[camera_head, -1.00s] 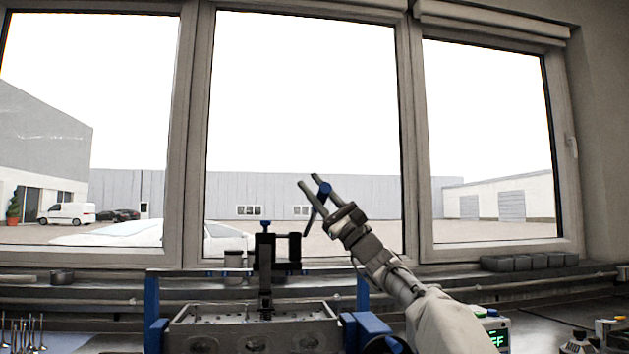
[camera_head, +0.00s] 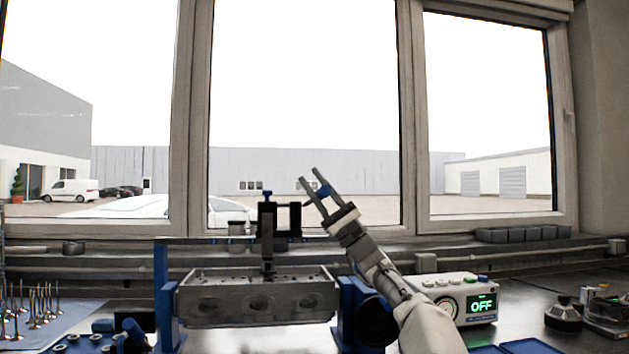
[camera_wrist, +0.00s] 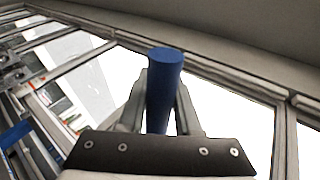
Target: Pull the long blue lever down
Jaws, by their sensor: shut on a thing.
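The long blue lever's handle (camera_head: 324,192) sits between the two fingers of my gripper (camera_head: 310,178), and the gripper is shut on it. The lever's link to the fixture is mostly hidden by my fingers. My arm reaches up from the lower right.
A metal cylinder head (camera_head: 258,299) is held in a blue stand (camera_head: 166,290) below the fixture. A white instrument (camera_head: 462,297) reading OFF is at right. Windows and a sill are behind.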

